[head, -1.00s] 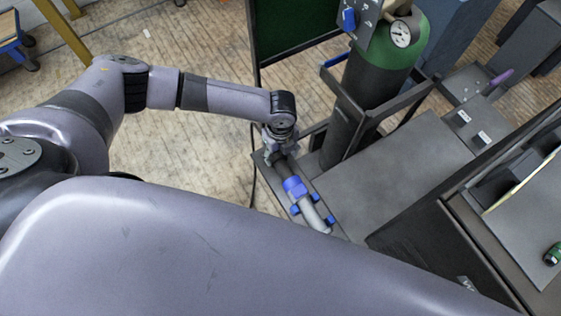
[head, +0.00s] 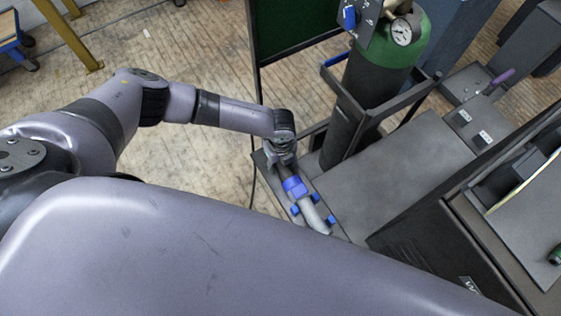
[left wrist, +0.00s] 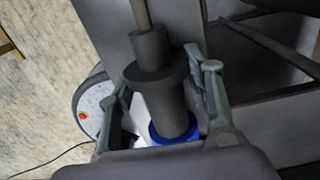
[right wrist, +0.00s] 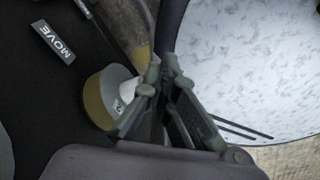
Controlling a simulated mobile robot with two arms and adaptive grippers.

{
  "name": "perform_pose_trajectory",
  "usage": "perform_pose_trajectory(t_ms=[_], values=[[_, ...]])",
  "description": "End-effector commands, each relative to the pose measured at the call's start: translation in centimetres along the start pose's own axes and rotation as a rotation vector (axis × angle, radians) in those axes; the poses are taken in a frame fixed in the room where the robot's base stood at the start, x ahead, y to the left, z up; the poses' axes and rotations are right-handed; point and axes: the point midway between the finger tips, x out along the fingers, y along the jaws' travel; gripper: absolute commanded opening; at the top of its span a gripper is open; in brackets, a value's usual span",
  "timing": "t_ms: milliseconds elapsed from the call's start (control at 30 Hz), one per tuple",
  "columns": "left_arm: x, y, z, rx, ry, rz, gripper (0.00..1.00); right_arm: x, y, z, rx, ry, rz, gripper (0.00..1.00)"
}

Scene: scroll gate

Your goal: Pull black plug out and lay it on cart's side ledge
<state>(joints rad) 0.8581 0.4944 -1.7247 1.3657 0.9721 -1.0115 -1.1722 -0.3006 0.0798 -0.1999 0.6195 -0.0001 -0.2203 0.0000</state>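The black plug (left wrist: 165,95) is a dark stepped cylinder with a wide flange. In the left wrist view it stands between the fingers of my left gripper (left wrist: 165,85), with a finger on each side and gaps visible beside it, so the gripper looks open. A blue ring (left wrist: 172,134) circles the plug's lower end. In the head view my left gripper (head: 280,150) is at the plug's upper end, partly hiding it, above a blue collar (head: 295,188) on a grey pipe (head: 315,216). The cart's flat grey surface (head: 400,185) lies beside the pipe.
A green-topped gas cylinder (head: 385,75) stands in a dark frame behind the pipe. A dark cabinet (head: 445,235) is at the right. The cart's flat surface is mostly clear. In the right wrist view a round pale tabletop (right wrist: 255,65) is close by.

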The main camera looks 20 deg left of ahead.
Motion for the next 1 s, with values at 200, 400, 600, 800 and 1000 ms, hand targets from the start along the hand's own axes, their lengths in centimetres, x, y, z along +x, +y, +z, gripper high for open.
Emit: perform_pose_trajectory(t_ms=[200, 400, 600, 800, 1000], values=[[-0.01, 0.01, 0.01, 0.0, 0.0, 0.0, 0.3, 0.0, 0.0, -0.01, 0.0, 0.001, 0.0, 0.0], [-0.02, 0.02, 0.02, -0.001, 0.0, 0.0, 0.16, 0.0, 0.0, -0.03, 0.0, 0.001, 0.0, 0.0], [-0.02, 0.02, 0.02, -0.001, 0.0, 0.0, 0.38, 0.0, 0.01, -0.04, 0.0, 0.001, 0.0, 0.0], [-0.02, 0.01, 0.03, -0.001, 0.0, 0.0, 0.25, 0.0, 0.01, -0.06, 0.0, 0.001, 0.0, 0.0], [-0.02, 0.01, 0.04, -0.001, 0.0, 0.0, 0.12, 0.0, 0.01, -0.07, 0.0, 0.001, 0.0, 0.0]])
